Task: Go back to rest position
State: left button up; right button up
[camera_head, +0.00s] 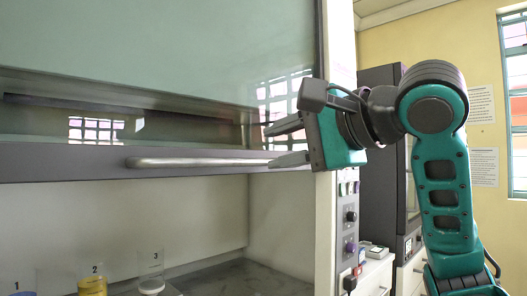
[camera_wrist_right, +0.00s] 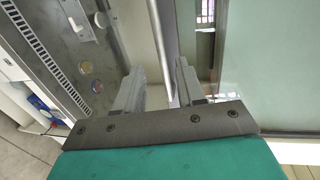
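My right gripper (camera_head: 270,147) is at the right end of the fume hood's horizontal bar handle (camera_head: 195,162). Its two fingers are spread apart, one above the other, and point left. In the right wrist view the open fingers (camera_wrist_right: 160,68) show with the bar (camera_wrist_right: 160,30) running between or just past their tips. I cannot tell whether a finger touches the bar. Nothing is held. My left gripper is not in view.
The hood's glass sash (camera_head: 150,45) is raised, with an open space below it. Beakers with yellow (camera_head: 93,286) and whitish (camera_head: 151,286) contents stand inside, at lower left. A control panel (camera_head: 350,215) is on the hood's right post. A dark cabinet (camera_head: 380,190) stands behind my arm.

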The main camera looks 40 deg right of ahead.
jog(key=shift+s, duration=0.25)
dwell(0.4)
